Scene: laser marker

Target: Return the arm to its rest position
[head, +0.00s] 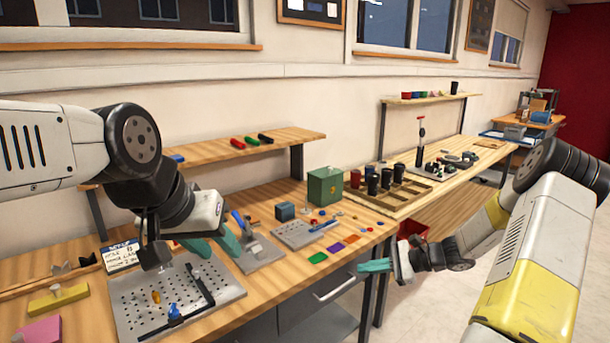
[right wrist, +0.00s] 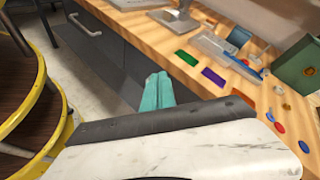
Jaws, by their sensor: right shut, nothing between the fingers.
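My right gripper (head: 376,266) hangs in front of the workbench edge, beside the drawer. In the right wrist view its teal fingers (right wrist: 157,91) are together with nothing between them, over the floor by the bench front. My left gripper (head: 228,240) is above the workbench (head: 215,320), near the perforated metal plate (head: 135,297). Its teal fingertips show only in part behind my left arm, so I cannot tell whether they are apart.
A green box (head: 325,186), coloured tags (head: 334,247) and small discs lie on the bench near its right end. A wooden tray (head: 400,197) with black cups stands further right. In the right wrist view, yellow-rimmed round shelves (right wrist: 35,100) stand at left. Pale floor (head: 410,310) is open below.

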